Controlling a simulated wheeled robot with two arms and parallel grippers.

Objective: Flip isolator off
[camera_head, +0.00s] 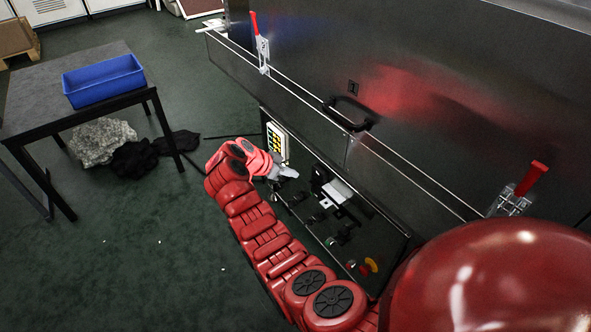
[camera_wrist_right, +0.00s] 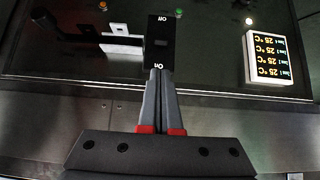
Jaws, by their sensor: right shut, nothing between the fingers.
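A black switch plate (camera_wrist_right: 159,40) with upside-down On and Off labels and a dark rocker in its middle shows in the right wrist view; I take it as the isolator. Its Off label is at the far end, its On label at the end nearest my fingers. My right gripper (camera_wrist_right: 160,72) is shut and empty, its fingertips at the On end; contact cannot be told. In the head view the right gripper (camera_head: 288,172) is over the control panel and the plate is not clearly visible. My left gripper is not in view.
A temperature display (camera_wrist_right: 274,58) stands right of the plate in the wrist view; a white bracket (camera_wrist_right: 122,45) with a black lever is left. The panel (camera_head: 318,215) has several knobs. Red clamps (camera_head: 261,42) and a black handle (camera_head: 350,112) project above.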

